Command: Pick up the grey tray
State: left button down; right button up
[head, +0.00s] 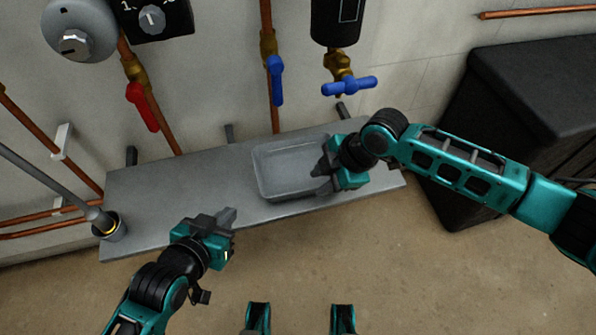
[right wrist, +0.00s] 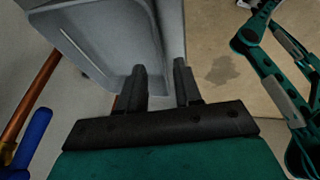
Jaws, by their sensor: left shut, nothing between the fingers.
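The grey tray (head: 286,187) is a shallow rectangular tray lying flat on the grey shelf (head: 145,200). My right gripper (head: 322,178) is at the tray's right end, its fingers over that edge. In the right wrist view the tray (right wrist: 110,40) fills the upper left, and the fingers of my right gripper (right wrist: 160,82) stand apart, with the tray's edge running toward the gap between them. I cannot tell whether they touch it. My left gripper (head: 229,214) is shut and empty, near the shelf's front edge, left of the tray and apart from it.
Above the shelf are copper pipes with a red lever valve (head: 142,106), a blue lever valve (head: 276,80) and a blue tap handle (head: 349,86). A grey rod stands in a cup (head: 110,228) at the shelf's left end. A black box (head: 535,80) stands right.

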aim_at(312, 189)
jog(key=b+x, duration=0.1)
jog(key=x, duration=0.3)
jog(key=shift+s+f, duration=0.1)
jog(key=shift+f, duration=0.2)
jog(key=shift+a+f+b, duration=0.2)
jog(key=shift+f+b, duration=0.1)
jog(key=shift+f, duration=0.05)
grip_shut()
jog(key=shift+r, duration=0.1)
